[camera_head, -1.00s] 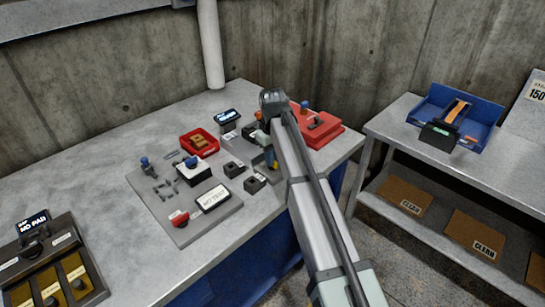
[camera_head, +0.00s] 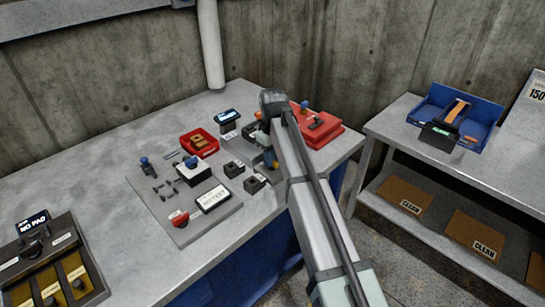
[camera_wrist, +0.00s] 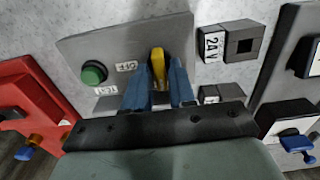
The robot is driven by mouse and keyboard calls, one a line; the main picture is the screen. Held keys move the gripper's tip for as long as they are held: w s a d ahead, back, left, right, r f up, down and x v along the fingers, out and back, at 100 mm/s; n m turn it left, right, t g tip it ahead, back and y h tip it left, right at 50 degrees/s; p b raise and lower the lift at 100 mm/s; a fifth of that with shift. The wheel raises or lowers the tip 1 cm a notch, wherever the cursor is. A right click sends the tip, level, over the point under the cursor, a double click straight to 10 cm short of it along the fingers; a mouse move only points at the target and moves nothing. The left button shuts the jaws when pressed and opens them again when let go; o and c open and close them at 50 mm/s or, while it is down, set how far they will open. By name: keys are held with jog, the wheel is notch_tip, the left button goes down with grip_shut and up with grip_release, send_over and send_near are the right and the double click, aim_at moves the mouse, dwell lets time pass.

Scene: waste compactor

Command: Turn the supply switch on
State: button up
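A yellow switch lever (camera_wrist: 158,66) stands on a grey panel (camera_wrist: 100,50) in the wrist view, beside a small white label that appears upside down. I take it for the supply switch; its label is too small to read surely. A green button (camera_wrist: 93,73) is on the same panel, left of the lever. My gripper (camera_wrist: 159,80) has its two blue fingers on either side of the lever, with a narrow gap visible, so it looks open. In the head view my gripper (camera_head: 266,148) is low over the bench, and my arm hides most of the panel.
A black 24V socket block (camera_wrist: 244,42) is close to the right of the lever. A red case (camera_head: 318,128) lies beside my arm. A grey board (camera_head: 180,232) with small parts and a red tray (camera_head: 199,145) are to the left.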

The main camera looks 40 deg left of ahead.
jog(key=shift+o, duration=1.2)
notch_tip(320, 180, up, 14)
jog(key=shift+f, duration=0.1)
